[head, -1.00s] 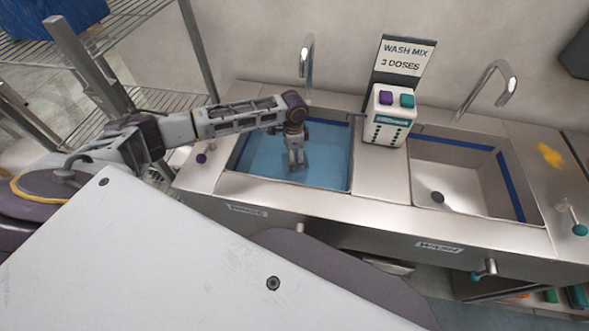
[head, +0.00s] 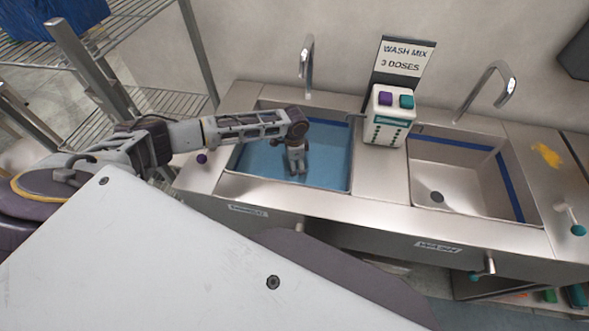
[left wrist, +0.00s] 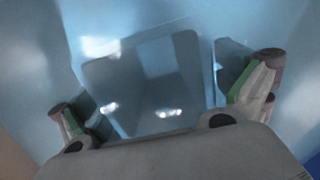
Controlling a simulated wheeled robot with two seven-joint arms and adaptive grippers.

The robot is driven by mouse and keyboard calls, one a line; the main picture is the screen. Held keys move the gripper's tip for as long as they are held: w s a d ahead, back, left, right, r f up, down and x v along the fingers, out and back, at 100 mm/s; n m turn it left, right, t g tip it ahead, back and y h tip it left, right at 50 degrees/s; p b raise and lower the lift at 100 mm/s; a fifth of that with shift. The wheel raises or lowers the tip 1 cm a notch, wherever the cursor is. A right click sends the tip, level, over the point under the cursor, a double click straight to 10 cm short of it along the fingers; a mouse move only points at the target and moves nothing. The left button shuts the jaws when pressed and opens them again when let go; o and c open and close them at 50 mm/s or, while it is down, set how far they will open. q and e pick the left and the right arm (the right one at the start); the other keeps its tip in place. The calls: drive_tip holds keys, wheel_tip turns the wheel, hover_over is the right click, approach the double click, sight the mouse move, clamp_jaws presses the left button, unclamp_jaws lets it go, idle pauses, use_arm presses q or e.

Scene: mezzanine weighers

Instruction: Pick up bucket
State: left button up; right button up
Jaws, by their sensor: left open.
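My left gripper (head: 297,172) points down into the left sink (head: 232,181), low over or in its blue water (head: 262,163). In the left wrist view its fingers (left wrist: 163,92) are spread wide. Between them is a grey, see-through box-like shape (left wrist: 150,85) with bright glints. I cannot tell whether it is a clear bucket or a reflection in the water. No bucket can be made out for sure in the head view, where the gripper covers part of the sink. My right gripper is not in view.
A dispenser (head: 389,118) with purple and teal buttons stands between the sinks under a "WASH MIX 3 DOSES" sign (head: 403,57). The right sink (head: 455,172) looks empty. Faucets (head: 307,65) rise behind the sinks. A wire shelf (head: 110,30) stands at left.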

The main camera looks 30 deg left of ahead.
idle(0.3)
use_arm(q)
drive_tip(key=c, duration=1.3)
drive_tip(key=shift+r, duration=0.15)
drive_tip(key=shift+r, duration=4.9)
drive_tip(key=shift+c, duration=0.2)
drive_tip(key=shift+r, duration=0.1)
wheel_tip(320, 180, up, 15)
drive_tip(key=p, duration=0.8)
